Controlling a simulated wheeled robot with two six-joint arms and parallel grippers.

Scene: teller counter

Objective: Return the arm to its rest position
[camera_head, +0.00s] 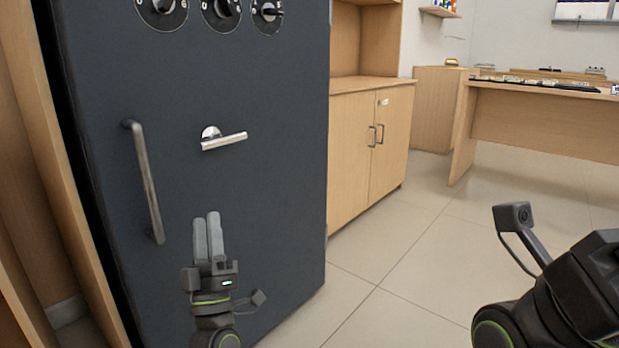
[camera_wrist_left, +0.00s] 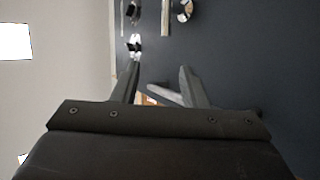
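My left gripper (camera_head: 206,216) is at the lower left of the head view, in front of a dark safe door (camera_head: 275,200), with its fingers pointing up. In the left wrist view its two fingers (camera_wrist_left: 158,70) stand apart, and I see nothing held between them. The gripper is below a metal lever handle (camera_head: 223,141) and to the right of a vertical pull bar (camera_head: 148,185). Part of my right arm (camera_head: 575,295) shows at the lower right; its fingers are not in view.
Several round dials (camera_head: 221,12) are at the top of the safe door, which looks shut. A wooden cabinet (camera_head: 352,150) stands to its right. A desk (camera_head: 545,120) is farther back. Tiled floor (camera_head: 400,250) is clear between them.

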